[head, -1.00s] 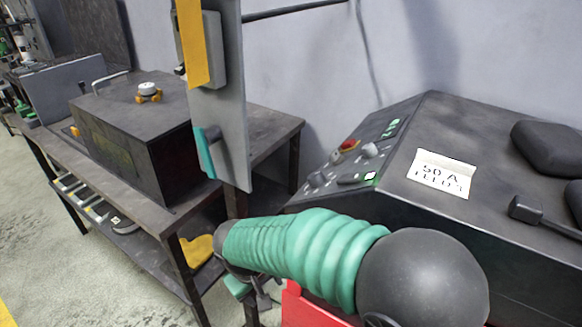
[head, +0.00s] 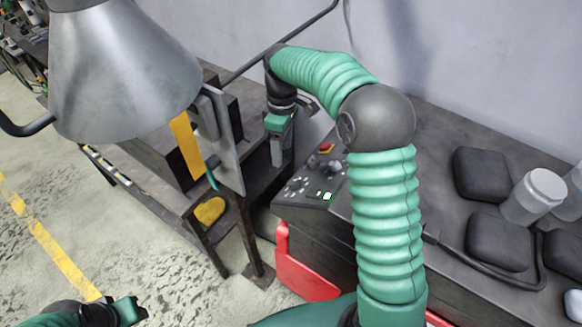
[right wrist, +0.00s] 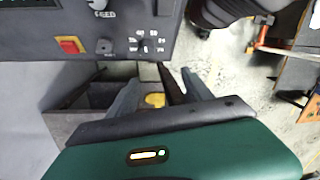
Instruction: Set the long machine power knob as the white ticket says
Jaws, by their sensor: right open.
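The machine's control panel (head: 312,190) lies right of my right gripper (head: 277,158) in the head view. In the right wrist view my right gripper (right wrist: 159,80) is open and empty, its fingers apart below the panel's edge. A dial ringed by white labels (right wrist: 147,46) is on the panel above the fingertips. Its pointer setting is too small to read. A grey knob (right wrist: 103,46) and a knob marked FEED (right wrist: 101,5) are to its left. The white ticket is hidden, apparently behind my right arm. My left gripper (head: 130,311) is at the lower left edge; its opening is unclear.
A red and yellow switch (right wrist: 70,45) is beside the grey knob. A grey lamp shade (head: 120,75) hangs at the upper left. A grey plate with a yellow strip (head: 187,147) stands left of the gripper. Dark pads and a pale cylinder (head: 533,197) lie on the machine top.

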